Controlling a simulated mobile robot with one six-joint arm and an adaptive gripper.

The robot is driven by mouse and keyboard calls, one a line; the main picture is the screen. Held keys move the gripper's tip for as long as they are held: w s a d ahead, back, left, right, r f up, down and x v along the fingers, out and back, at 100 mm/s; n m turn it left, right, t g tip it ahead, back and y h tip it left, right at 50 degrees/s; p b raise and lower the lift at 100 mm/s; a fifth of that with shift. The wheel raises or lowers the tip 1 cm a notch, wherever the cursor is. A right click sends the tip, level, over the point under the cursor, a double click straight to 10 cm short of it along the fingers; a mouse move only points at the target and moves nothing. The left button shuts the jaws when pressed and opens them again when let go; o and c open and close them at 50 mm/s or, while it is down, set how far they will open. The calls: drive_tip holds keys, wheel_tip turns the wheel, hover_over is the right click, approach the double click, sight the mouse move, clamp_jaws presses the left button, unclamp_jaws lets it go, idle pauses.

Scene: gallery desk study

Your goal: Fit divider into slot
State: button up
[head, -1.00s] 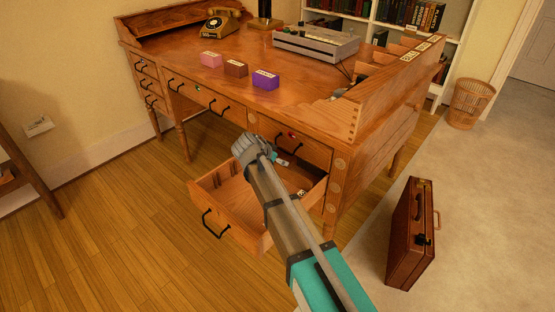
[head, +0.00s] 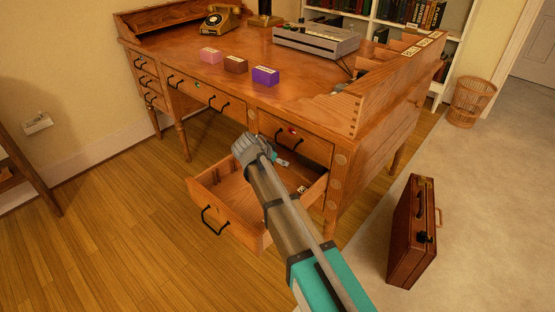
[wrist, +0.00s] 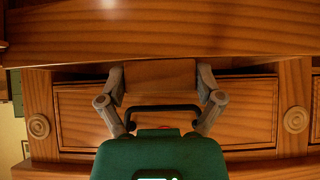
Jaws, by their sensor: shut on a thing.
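My gripper (head: 248,148) is above the open lower-right drawer (head: 207,213) of the desk, close to the desk front. In the wrist view my gripper (wrist: 160,84) is shut on a plain wooden panel, the divider (wrist: 160,76), held between its two fingers. The divider cannot be made out in the head view, where the gripper and arm cover part of the drawer. Behind the divider in the wrist view is a closed drawer front with a black handle (wrist: 165,107). The slot cannot be made out.
The wooden desk (head: 180,60) carries pink (head: 209,56), brown (head: 236,64) and purple (head: 265,76) blocks, a telephone (head: 222,18) and a grey machine (head: 315,39). A brown briefcase (head: 408,240) stands at right.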

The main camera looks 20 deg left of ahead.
drive_tip(key=shift+f+b, duration=1.2)
drive_tip(key=shift+f, duration=0.05)
drive_tip(key=o, duration=0.9)
drive_tip(key=shift+r, duration=0.2)
wheel_tip(320, 180, up, 13)
drive_tip(key=p, duration=1.3)
drive_tip(key=shift+s, duration=0.1)
idle(0.7)
